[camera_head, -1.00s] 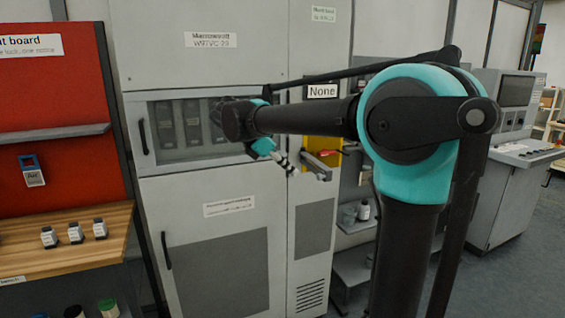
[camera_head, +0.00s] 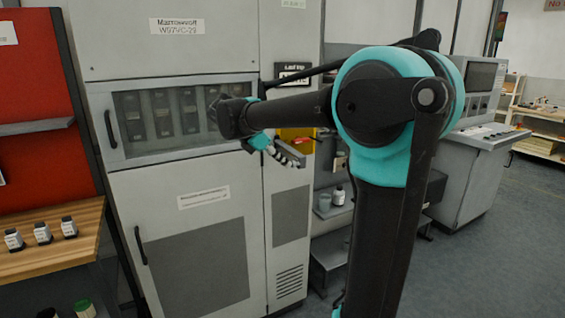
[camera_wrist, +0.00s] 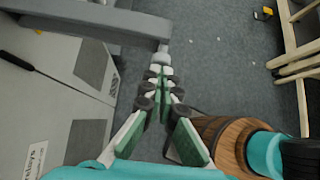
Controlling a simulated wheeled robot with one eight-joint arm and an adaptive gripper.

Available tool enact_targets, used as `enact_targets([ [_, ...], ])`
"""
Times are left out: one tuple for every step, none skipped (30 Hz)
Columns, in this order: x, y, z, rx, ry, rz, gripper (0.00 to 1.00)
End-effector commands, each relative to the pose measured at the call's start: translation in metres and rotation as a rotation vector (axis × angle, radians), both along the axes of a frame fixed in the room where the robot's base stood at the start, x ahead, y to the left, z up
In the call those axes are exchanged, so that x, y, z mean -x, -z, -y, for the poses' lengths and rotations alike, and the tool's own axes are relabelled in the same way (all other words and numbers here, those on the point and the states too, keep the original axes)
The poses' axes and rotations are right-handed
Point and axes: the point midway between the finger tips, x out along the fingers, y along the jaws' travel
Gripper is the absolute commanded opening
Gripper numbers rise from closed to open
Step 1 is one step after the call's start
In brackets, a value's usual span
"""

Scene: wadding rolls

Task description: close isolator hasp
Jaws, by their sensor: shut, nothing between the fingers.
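A yellow isolator box (camera_head: 297,133) with a red part (camera_head: 304,142) is on the grey cabinet's narrow right column, partly hidden behind my arm. My gripper (camera_head: 297,160) is in front of and just below it. In the wrist view my gripper (camera_wrist: 163,80) has its fingers together with nothing between them. A grey metal bar (camera_wrist: 105,22) with a downturned end lies just beyond the fingertips; whether they touch it I cannot tell. The hasp itself is not clearly distinguishable.
The cabinet's glazed door (camera_head: 170,112) and lower door (camera_head: 190,240) are closed. A shelf with bottles (camera_head: 338,195) and a console (camera_head: 475,130) are at right. Open floor (camera_head: 480,260) lies at right.

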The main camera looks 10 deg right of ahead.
Motion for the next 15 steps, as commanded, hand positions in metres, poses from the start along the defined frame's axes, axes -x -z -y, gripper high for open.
enact_targets([
  [0.0, 0.0, 0.002, 0.0, -0.004, 0.0, 0.0],
  [0.001, 0.0, 0.003, 0.0, -0.009, 0.001, 0.0],
  [0.001, 0.0, 0.005, 0.0, -0.018, 0.001, 0.0],
  [0.001, 0.0, 0.007, 0.0, -0.025, 0.0, 0.0],
  [0.002, 0.0, 0.009, 0.0, -0.034, 0.0, 0.0],
  [0.002, 0.0, 0.013, 0.0, -0.049, 0.001, 0.0],
  [0.002, 0.0, 0.016, 0.0, -0.062, 0.0, 0.0],
  [0.003, 0.0, 0.02, 0.0, -0.076, 0.001, 0.0],
  [0.003, 0.0, 0.025, 0.0, -0.1, 0.001, 0.0],
  [0.003, 0.0, 0.03, 0.0, -0.119, 0.001, 0.0],
  [0.003, 0.0, 0.035, 0.0, -0.139, 0.001, 0.0],
  [0.002, 0.0, 0.042, 0.0, -0.168, 0.001, 0.0],
  [0.002, 0.0, 0.047, 0.0, -0.192, 0.001, 0.0],
  [0.001, 0.0, 0.053, 0.0, -0.216, 0.001, 0.0],
  [0.001, 0.0, 0.062, -0.001, -0.251, 0.002, 0.0],
])
